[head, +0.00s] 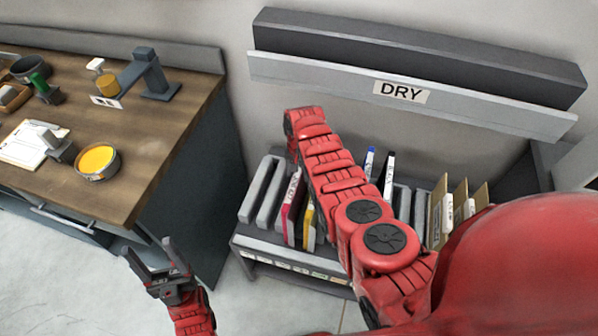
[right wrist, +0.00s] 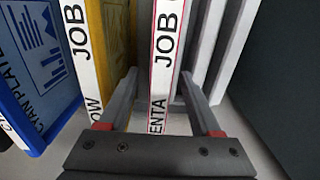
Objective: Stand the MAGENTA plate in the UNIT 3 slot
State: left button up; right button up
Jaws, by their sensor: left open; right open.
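The magenta plate (head: 292,203) stands upright in the rack at its left part. In the right wrist view its white, magenta-edged spine (right wrist: 166,45) reads "ENTA JOB" and lies between the fingers of my right gripper (right wrist: 160,76), which are open on either side of it. I cannot tell whether they touch it. In the head view that gripper is hidden behind my arm. My left gripper (head: 163,262) is open and empty, over the floor by the workbench. Small labels run along the rack's front edge (head: 290,268); they are unreadable, so I cannot tell which slot is UNIT 3.
The yellow plate (head: 308,224) stands beside the magenta one; the cyan plate (right wrist: 35,70) is beyond it in the wrist view. Grey slabs (head: 262,190) fill the rack's left end. A DRY ledge (head: 330,83) hangs above. A cluttered workbench (head: 150,150) stands at left.

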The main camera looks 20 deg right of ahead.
notch_tip(320, 180, up, 2)
jog(key=r, duration=0.4)
jog(key=r+b, duration=0.1)
jog(key=r, duration=0.4)
jog(key=shift+w+b, duration=0.2)
jog(key=shift+b, duration=0.1)
notch_tip(320, 180, up, 6)
jog(key=p, duration=0.5)
jog(key=shift+s+r, duration=0.15)
jog(key=shift+r, duration=0.05)
